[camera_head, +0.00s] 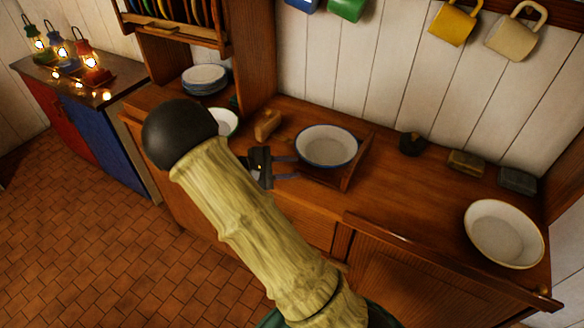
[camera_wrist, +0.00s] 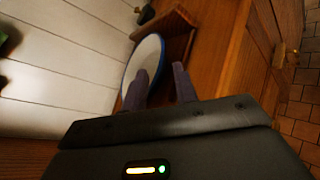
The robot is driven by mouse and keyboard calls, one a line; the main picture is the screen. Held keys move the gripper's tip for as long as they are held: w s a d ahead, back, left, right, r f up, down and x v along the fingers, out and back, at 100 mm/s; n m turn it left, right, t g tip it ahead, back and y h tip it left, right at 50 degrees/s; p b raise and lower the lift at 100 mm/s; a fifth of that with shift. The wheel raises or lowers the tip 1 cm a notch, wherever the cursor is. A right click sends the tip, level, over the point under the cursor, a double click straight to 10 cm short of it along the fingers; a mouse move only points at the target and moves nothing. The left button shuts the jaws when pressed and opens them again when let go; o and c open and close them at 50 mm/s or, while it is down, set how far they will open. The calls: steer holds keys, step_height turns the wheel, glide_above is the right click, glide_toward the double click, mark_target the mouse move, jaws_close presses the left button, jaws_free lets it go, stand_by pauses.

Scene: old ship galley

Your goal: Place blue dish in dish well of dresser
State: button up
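The blue dish, white with a blue rim (camera_head: 327,145), sits upright on the dresser within a low wooden-edged area. The dish well appears to be this area, with a raised wooden rail (camera_head: 356,168) along the dish's right side. I cannot tell if the dish rests fully on its floor. My gripper (camera_head: 297,167) is open at the dish's left side, fingers pointing toward it. The dish also shows in the wrist view (camera_wrist: 145,58). There one finger overlaps the dish and the other lies outside its rim, with a gap between them (camera_wrist: 162,78). Contact is unclear.
A cream basin (camera_head: 504,234) stands on the counter at right. Small blocks (camera_head: 466,162) and a dark round item (camera_head: 412,144) line the back. A white bowl (camera_head: 223,122), stacked plates (camera_head: 205,79) and a brown block (camera_head: 268,124) stand left. Mugs (camera_head: 453,23) hang above.

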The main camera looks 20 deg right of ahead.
stand_by(0.3)
steer(key=s+a+r+m+t+y, duration=0.1)
steer(key=s+a+m+y, duration=0.2)
steer(key=s+y, duration=0.4)
steer(key=s+a+r+m+t+y, duration=0.2)
steer(key=s+m+y, duration=0.4)
steer(key=s, duration=0.3)
steer(key=shift+a+y, duration=0.9)
